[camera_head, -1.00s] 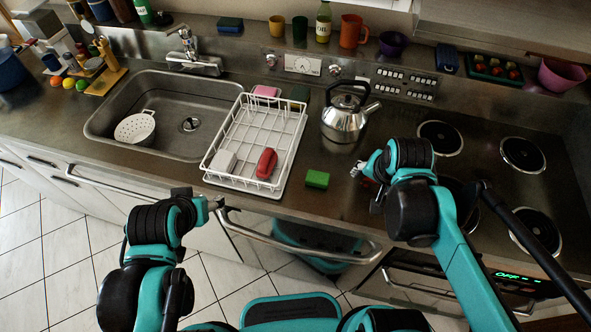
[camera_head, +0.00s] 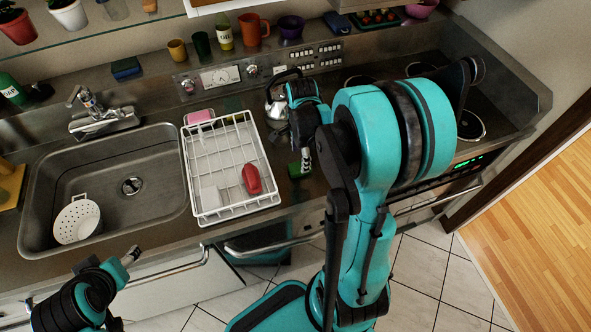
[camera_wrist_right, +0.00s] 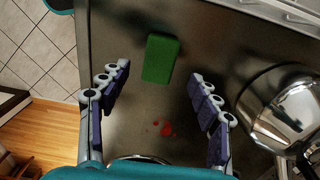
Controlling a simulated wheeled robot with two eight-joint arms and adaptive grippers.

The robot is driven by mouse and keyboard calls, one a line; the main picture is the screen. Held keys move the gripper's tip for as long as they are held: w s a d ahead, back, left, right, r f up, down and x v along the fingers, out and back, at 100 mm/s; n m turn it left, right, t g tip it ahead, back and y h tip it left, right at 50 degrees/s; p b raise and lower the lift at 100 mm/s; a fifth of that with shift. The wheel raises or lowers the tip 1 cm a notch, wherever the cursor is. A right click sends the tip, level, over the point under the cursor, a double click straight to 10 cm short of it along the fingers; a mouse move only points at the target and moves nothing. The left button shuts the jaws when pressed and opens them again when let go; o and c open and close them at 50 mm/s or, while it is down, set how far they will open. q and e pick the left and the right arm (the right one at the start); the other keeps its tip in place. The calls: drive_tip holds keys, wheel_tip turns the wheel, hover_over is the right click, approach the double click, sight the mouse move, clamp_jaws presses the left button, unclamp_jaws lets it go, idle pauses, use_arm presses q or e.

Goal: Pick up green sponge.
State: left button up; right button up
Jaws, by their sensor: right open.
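The green sponge (camera_head: 295,171) lies on the steel counter between the dish rack and the kettle, partly hidden by my right gripper. My right gripper (camera_head: 306,158) is beside or over it in the head view. In the right wrist view the sponge (camera_wrist_right: 161,58) shows whole, ahead of and between the open fingers (camera_wrist_right: 160,73). Nothing is between the finger pads, and I see no contact. My left gripper (camera_head: 132,255) is low at the left, in front of the counter, far from the sponge; its jaws are too small to read.
The kettle (camera_wrist_right: 285,108) stands close to the right finger in the wrist view. A white dish rack (camera_head: 203,221) with a red item (camera_head: 252,179) is left of the sponge. Red spots (camera_wrist_right: 166,129) mark the counter. The sink (camera_head: 150,215) is farther left.

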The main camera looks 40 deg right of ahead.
sight(300, 166)
wheel_tip(300, 166, down, 4)
drive_tip(key=shift+a+f+b, duration=0.1)
drive_tip(key=shift+a+b, duration=0.05)
drive_tip(key=shift+b, duration=0.55)
drive_tip(key=shift+f, duration=0.55)
drive_tip(key=c, duration=0.9)
drive_tip(key=shift+r, duration=0.1)
